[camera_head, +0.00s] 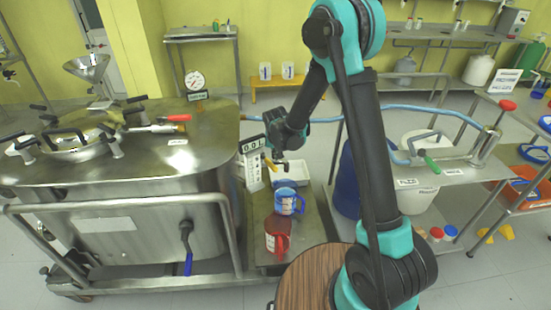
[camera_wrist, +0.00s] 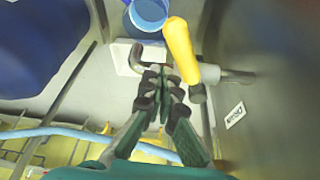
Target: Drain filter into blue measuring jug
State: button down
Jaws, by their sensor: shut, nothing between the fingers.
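The blue measuring jug (camera_head: 287,204) stands upright on a low steel shelf beside the large steel filter vessel (camera_head: 150,215). The wrist view shows the jug's open top (camera_wrist: 150,12) at the upper edge, partly cut off. A drain pipe (camera_wrist: 238,76) comes out of the vessel wall near a "Drain" label (camera_wrist: 235,114). Its yellow valve handle (camera_wrist: 180,48) lies just right of my gripper. My gripper (camera_wrist: 163,76) is shut and empty over the pipe; I cannot tell whether it touches the handle. In the head view my gripper (camera_head: 279,160) is above and behind the jug.
A red jug (camera_head: 277,238) stands in front of the blue one. A "0.0 L" display (camera_head: 251,146) and a white tray (camera_head: 291,173) are behind. A blue drum (camera_head: 347,185) is close on the right. A steel rail (camera_head: 120,203) runs along the vessel's front.

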notch_tip(320, 180, up, 10)
jog(key=r, duration=0.1)
jog(key=w+d+f+m+g+y, duration=0.2)
jog(key=w+d+m+g, duration=0.3)
jog(key=m, duration=0.6)
jog(key=s+a+f, duration=0.2)
jog(key=f, duration=0.3)
jog(key=s+a+f, duration=0.2)
jog(key=s+f, duration=0.1)
jog(key=f, duration=0.2)
jog(key=shift+a+g, duration=0.25)
jog(key=shift+g, duration=0.05)
jog(key=shift+f, duration=0.1)
